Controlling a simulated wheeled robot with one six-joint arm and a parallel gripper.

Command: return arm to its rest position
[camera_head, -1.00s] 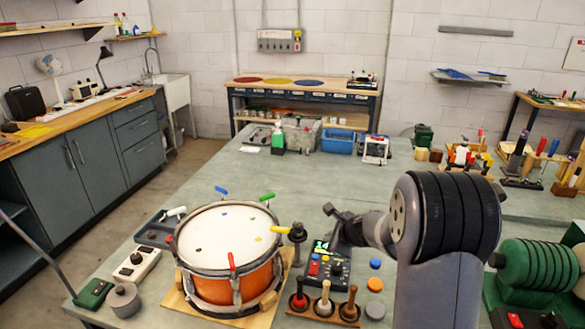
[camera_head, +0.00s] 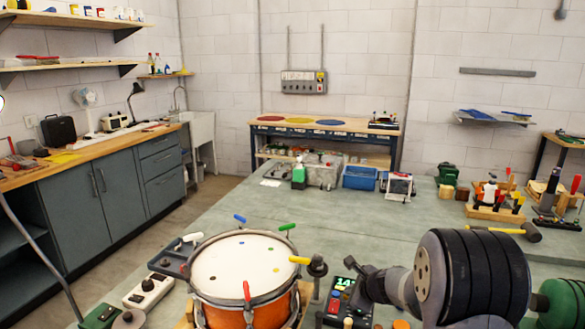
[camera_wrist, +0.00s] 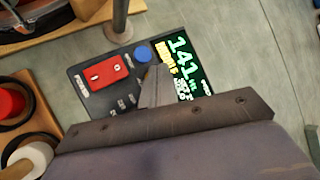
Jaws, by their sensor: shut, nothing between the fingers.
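My gripper (camera_head: 352,264) is beside the dark control box (camera_head: 334,307) at the front of the bench, right of the drum. In the wrist view its closed fingers (camera_wrist: 155,86) cover part of the box, which has a lit green display (camera_wrist: 184,58), a red switch (camera_wrist: 107,72) and a blue button (camera_wrist: 142,54). Nothing shows between the fingers. I cannot tell whether they touch the box. The large round joint of my arm fills the lower right of the head view.
The drum (camera_head: 238,268), with a white head, orange shell and coloured handles, stands left of my gripper. A white device (camera_head: 147,290) lies further left. A blue bin (camera_head: 360,177) and tool racks (camera_head: 495,203) stand behind. The middle of the bench is clear.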

